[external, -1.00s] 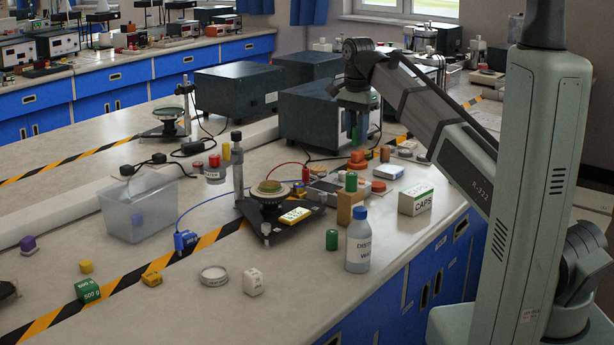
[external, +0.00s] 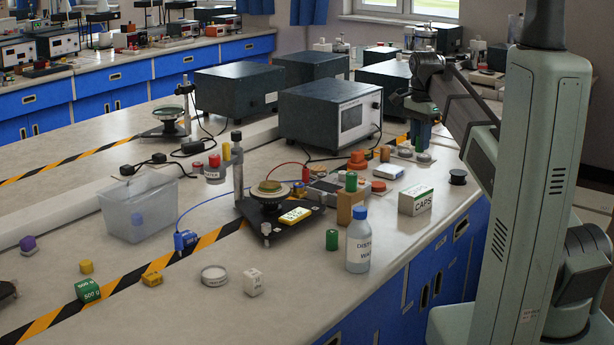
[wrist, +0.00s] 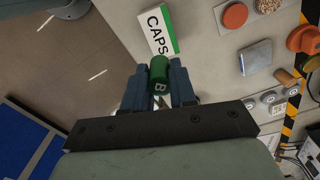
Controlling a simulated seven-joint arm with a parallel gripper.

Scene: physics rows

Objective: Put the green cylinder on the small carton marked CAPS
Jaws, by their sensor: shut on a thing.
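The small white carton marked CAPS (external: 415,202), with a green edge, stands upright near the bench's right edge. It also shows in the wrist view (wrist: 157,33), just beyond my fingertips. My gripper (external: 421,137) is raised above the bench, higher in the external picture than the carton. The cylinder is apart from the carton as far as I can tell. In the external view it is mostly hidden by the fingers.
Another green cylinder (external: 332,240) stands beside a wash bottle (external: 358,243). A black spool (external: 457,177) lies right of the carton. Orange discs (external: 388,171) and a large instrument box (external: 330,115) are behind.

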